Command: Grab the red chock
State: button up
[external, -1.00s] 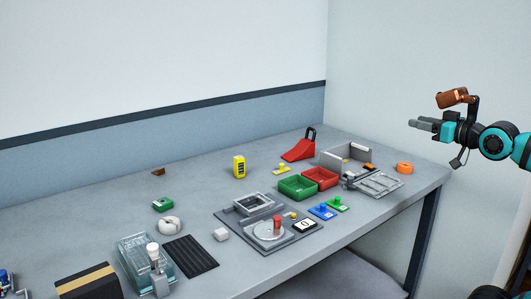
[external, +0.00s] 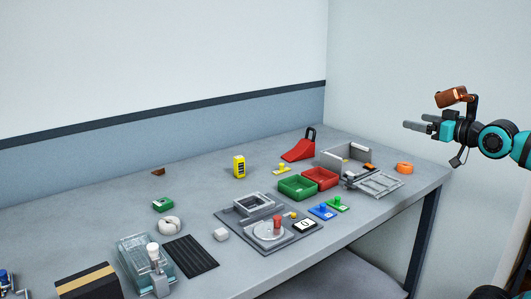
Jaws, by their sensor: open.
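The red chock (external: 298,151) is a wedge with a dark loop handle at its tall right end. It stands on the grey table toward the back right, behind the red tray. My gripper (external: 416,126) is at the upper right, raised well above the table's right end and pointing left. It is open and empty, and apart from the chock.
A green tray (external: 297,193) and a red tray (external: 320,184) stand in front of the chock. A grey open box (external: 345,152) is to its right. A yellow knobbed piece (external: 282,169) and a yellow block (external: 239,167) are to its left. An orange ring (external: 404,168) lies near the right edge.

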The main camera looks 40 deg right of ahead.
jog(key=w+r+n+g, duration=0.2)
jog(key=w, duration=0.5)
jog(key=w+r+n+g, duration=0.2)
jog(key=w+r, duration=0.1)
jog(key=w, duration=0.3)
jog(key=n+g, duration=1.2)
jog(key=g, duration=0.1)
send_over(302, 144)
notch_tip(302, 144, down, 10)
notch_tip(302, 144, down, 18)
jog(key=shift+r, duration=0.1)
jog(key=c, duration=1.2)
jog(key=shift+c, duration=0.6)
